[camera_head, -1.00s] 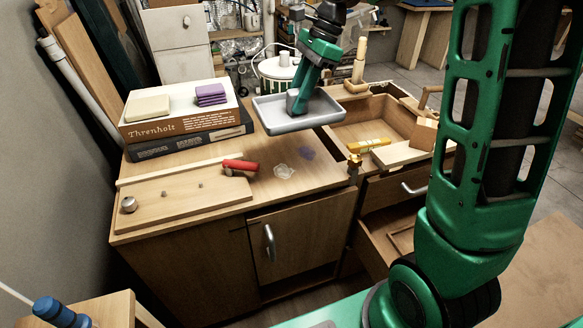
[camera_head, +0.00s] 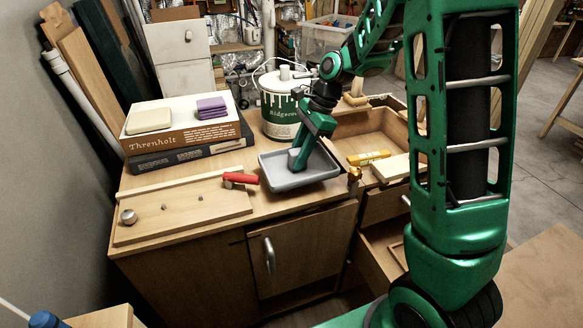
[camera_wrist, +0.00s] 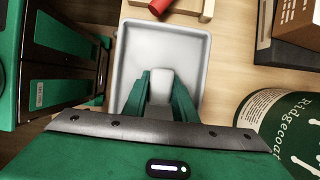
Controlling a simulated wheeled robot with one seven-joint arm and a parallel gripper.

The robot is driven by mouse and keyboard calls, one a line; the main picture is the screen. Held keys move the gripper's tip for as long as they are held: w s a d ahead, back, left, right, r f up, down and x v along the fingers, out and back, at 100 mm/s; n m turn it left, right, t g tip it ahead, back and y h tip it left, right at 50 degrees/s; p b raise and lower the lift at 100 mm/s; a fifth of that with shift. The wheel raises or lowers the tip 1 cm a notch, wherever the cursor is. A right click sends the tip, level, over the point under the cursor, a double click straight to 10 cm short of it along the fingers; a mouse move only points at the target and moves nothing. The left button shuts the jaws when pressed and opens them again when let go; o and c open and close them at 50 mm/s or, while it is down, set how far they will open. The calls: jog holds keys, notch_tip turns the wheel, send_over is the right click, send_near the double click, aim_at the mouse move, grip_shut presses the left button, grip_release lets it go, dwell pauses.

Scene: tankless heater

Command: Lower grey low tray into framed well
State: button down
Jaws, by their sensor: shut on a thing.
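The grey low tray (camera_head: 312,177) is at the middle of the wooden worktop. I cannot tell whether it touches the top or hangs just above it. My gripper (camera_head: 297,158) is shut on the pale raised grip inside the tray. In the wrist view the tray (camera_wrist: 160,48) lies under my gripper (camera_wrist: 160,84), and the fingers flank the grip. The wood-framed well (camera_head: 398,112) opens to the right of the tray.
A yellow level (camera_head: 369,158) and a pale wooden block (camera_head: 393,167) lie at the well's near side. Books (camera_head: 185,140) are stacked at left.

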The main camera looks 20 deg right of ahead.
jog(key=shift+f, duration=1.9)
jog(key=shift+f, duration=0.1)
jog(key=c, duration=1.5)
grip_release()
jog(key=shift+o, duration=0.2)
jog(key=shift+f, duration=0.1)
jog(key=v, duration=1)
jog(key=shift+a+r, duration=0.1)
jog(key=shift+r, duration=0.15)
jog(key=s+d+n+h, duration=0.1)
jog(key=s+d+n, duration=0.3)
jog(key=s, duration=0.6)
jog(key=s+d+n+h, duration=0.2)
jog(key=s+d+n, duration=0.1)
jog(key=s, duration=0.8)
jog(key=s+d+n+h, duration=0.1)
jog(key=s+d+n, duration=0.3)
jog(key=s, duration=0.6)
jog(key=shift+s+d+r+n, duration=0.3)
jog(key=shift+d+r, duration=0.15)
jog(key=shift+d, duration=0.1)
